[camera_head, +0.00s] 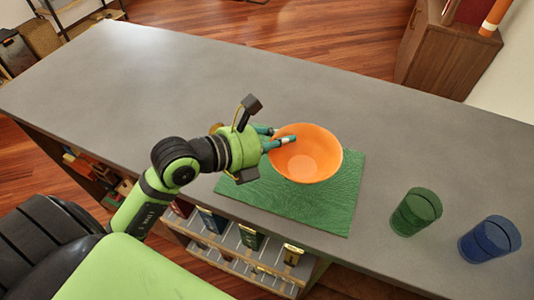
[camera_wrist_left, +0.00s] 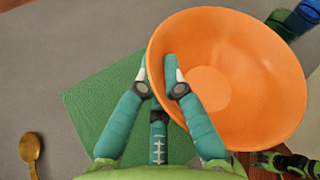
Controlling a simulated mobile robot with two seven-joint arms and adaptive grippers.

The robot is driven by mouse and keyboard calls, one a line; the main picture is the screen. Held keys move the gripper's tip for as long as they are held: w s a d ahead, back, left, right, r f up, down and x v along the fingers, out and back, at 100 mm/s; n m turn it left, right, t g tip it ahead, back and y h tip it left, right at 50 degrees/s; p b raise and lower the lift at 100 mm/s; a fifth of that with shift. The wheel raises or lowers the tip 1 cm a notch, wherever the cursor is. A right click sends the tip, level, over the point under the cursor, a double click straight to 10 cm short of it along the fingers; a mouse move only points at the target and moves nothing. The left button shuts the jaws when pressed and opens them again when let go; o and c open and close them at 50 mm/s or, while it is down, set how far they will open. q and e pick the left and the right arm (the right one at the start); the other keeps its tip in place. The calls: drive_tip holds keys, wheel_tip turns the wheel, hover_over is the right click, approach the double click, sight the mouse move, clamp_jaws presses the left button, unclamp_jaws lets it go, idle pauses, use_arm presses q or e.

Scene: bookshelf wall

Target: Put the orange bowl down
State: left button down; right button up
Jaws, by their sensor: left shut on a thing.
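The orange bowl (camera_head: 308,158) is upright with its opening up, over the back part of the green mat (camera_head: 300,205) on the grey counter. It also fills the right of the left wrist view (camera_wrist_left: 245,95). My left gripper (camera_head: 282,139) is shut on the bowl's left rim, one finger inside the bowl and the other outside. The wrist view shows the two teal fingers (camera_wrist_left: 158,78) astride the rim. The bowl hides part of the mat, and I cannot tell how large any gap beneath it is.
A green cup (camera_head: 416,212) and a blue cup (camera_head: 489,240) stand right of the mat. A gold-brown spoon (camera_wrist_left: 31,152) lies left of the mat in the wrist view. The grey counter (camera_head: 160,85) is clear at the far left and behind the bowl.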

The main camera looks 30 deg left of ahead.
use_arm(q)
drive_tip(key=w+a+f+b, duration=0.1)
drive_tip(key=a, duration=0.1)
drive_tip(key=w+a+f+b, duration=0.1)
drive_tip(key=w+a+f, duration=0.1)
drive_tip(key=a, duration=0.1)
drive_tip(key=w+a+f+b, duration=0.1)
drive_tip(key=a+f, duration=0.1)
drive_tip(key=shift+w+a+b, duration=0.25)
drive_tip(key=shift+b, duration=0.1)
wheel_tip(320, 180, down, 4)
drive_tip(key=shift+r, duration=0.1)
use_arm(e)
drive_tip(key=f, duration=0.3)
drive_tip(key=w+f, duration=0.1)
drive_tip(key=f, duration=0.1)
drive_tip(key=shift+d, duration=0.4)
use_arm(q)
drive_tip(key=shift+f, duration=0.25)
drive_tip(key=shift+f, duration=0.15)
drive_tip(key=c, duration=1.4)
unclamp_jaws()
drive_tip(key=shift+o, duration=0.2)
